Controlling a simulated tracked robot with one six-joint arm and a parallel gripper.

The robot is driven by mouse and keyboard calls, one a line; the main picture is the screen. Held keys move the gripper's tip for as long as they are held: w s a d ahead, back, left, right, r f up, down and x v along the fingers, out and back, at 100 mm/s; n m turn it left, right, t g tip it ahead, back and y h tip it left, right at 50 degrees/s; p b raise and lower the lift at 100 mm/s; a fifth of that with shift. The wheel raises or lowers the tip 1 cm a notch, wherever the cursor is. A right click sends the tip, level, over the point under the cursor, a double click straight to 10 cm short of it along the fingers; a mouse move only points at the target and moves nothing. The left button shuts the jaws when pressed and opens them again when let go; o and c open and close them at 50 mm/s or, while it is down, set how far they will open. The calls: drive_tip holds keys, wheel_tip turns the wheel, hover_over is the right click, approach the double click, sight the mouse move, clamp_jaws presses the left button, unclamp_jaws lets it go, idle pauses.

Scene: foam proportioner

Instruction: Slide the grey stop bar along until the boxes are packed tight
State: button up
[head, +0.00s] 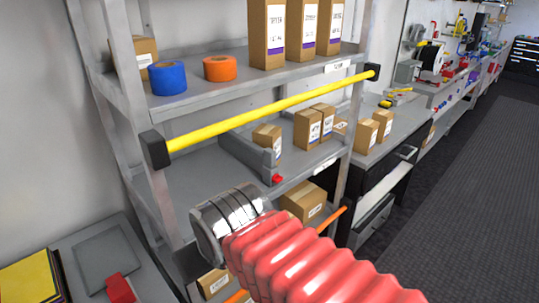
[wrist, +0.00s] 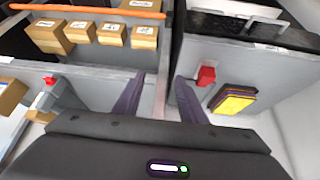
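The grey stop bar (head: 245,152) lies across the middle shelf (head: 200,185) in the head view, with a red knob (head: 277,179) at its front end. A small brown box (head: 267,135) stands just right of the bar; I cannot tell if they touch. A gap separates it from a pair of boxes (head: 307,130) and (head: 325,117) further right. In the wrist view the bar (wrist: 62,95) and its red knob (wrist: 49,79) are at the left. My gripper (wrist: 160,84) is open and empty there, apart from the bar; its fingers are hidden in the head view.
A yellow rail (head: 255,110) crosses the shelf front above the bar. Shelf posts (head: 345,160) stand at the sides. A lower shelf holds more boxes (head: 303,202) behind an orange rail (wrist: 85,10). A red object (wrist: 207,75) and yellow folder (wrist: 235,104) lie on a side surface.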

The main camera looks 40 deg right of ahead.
drive_tip(key=w+d+r+t+h, duration=0.1)
drive_tip(key=w+d+t+h, duration=0.1)
drive_tip(key=w+d, duration=0.6)
drive_tip(key=w+d+r+m+t+h, duration=0.1)
drive_tip(key=w+d+t, duration=0.2)
drive_tip(key=d, duration=0.9)
drive_tip(key=w+d+r+t+h, duration=0.2)
drive_tip(key=w+d, duration=0.4)
drive_tip(key=d, duration=0.5)
drive_tip(key=n+t+y, duration=0.2)
drive_tip(key=t+y, duration=0.3)
drive_tip(key=y, duration=0.1)
approach(274, 156)
drive_tip(key=shift+s+d+r, duration=0.1)
drive_tip(key=shift+s+r, duration=0.05)
drive_tip(key=shift+s, duration=0.95)
drive_tip(key=shift+w, duration=0.1)
drive_tip(key=w, duration=1.3)
drive_tip(key=shift+w, duration=0.3)
drive_tip(key=shift+c, duration=0.4)
clamp_jaws()
